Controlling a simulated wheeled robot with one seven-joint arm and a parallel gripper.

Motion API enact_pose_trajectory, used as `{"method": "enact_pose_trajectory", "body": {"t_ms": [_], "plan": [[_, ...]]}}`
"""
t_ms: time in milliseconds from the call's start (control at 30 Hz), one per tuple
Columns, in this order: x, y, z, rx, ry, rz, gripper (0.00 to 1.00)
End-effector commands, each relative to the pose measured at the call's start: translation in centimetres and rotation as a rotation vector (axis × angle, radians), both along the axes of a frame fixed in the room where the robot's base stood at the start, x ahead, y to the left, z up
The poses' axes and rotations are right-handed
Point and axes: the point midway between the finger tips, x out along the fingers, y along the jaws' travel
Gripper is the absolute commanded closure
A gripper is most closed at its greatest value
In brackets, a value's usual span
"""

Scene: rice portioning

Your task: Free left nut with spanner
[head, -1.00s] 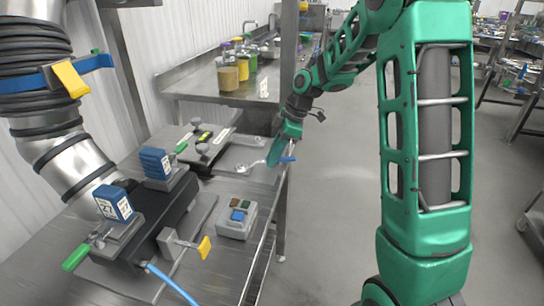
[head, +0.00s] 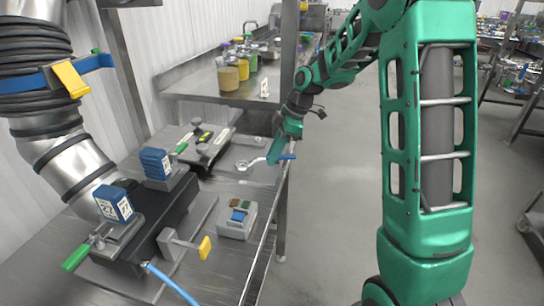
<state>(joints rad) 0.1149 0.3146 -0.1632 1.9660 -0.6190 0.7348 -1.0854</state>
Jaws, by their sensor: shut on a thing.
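My gripper (head: 277,152) is at the right edge of the steel bench, shut on a spanner. The spanner's grey ring head (head: 243,166) points left over the bench, and its blue handle end (head: 288,157) sticks out on the right of the gripper. I cannot tell whether the head touches anything beneath it. A low flat device (head: 206,140) with upright knobs and a green handle lies to the left of the spanner head. The left nut cannot be made out at this size.
A dark machine (head: 155,228) with blue labelled blocks (head: 117,204), a green lever (head: 76,257) and a yellow handle (head: 205,247) fills the near bench. A grey control box (head: 236,228) stands near the bench edge. Jars (head: 229,78) stand on the back table.

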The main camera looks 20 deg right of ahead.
Motion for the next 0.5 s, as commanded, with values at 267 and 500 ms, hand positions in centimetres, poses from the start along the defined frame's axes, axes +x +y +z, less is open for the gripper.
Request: {"method": "enact_pose_trajectory", "body": {"t_ms": [267,500], "plan": [[0.04,0.00,0.42,0.001,-0.002,0.001,1.00],[0.05,0.00,0.73,0.000,-0.002,0.000,1.00]]}}
